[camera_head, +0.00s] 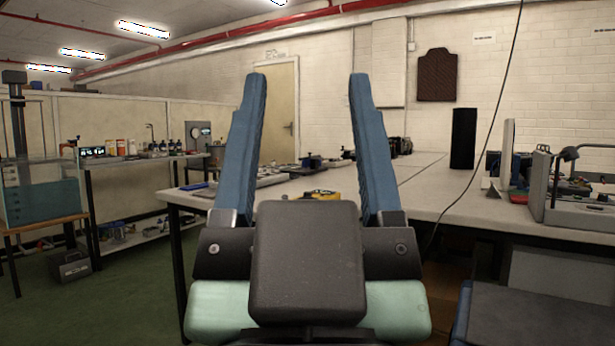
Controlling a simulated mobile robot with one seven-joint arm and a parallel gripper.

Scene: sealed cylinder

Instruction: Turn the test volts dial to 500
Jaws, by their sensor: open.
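My gripper (306,95) is in the middle foreground, its two blue fingers upright and wide apart. It is open with nothing between the fingers. I cannot make out a test volts dial in this view. A small yellow and dark device (320,195) shows just above my gripper's palm, on the near edge of the workbench. It is partly hidden, and I cannot tell what it is or whether it has a dial.
A long pale workbench (440,205) spans the middle and right, with a black upright box (463,138) and a grey machine (575,195) on it. Shelving with bottles (155,148) and a glass tank (42,195) stand left. Green floor (130,290) is open at left.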

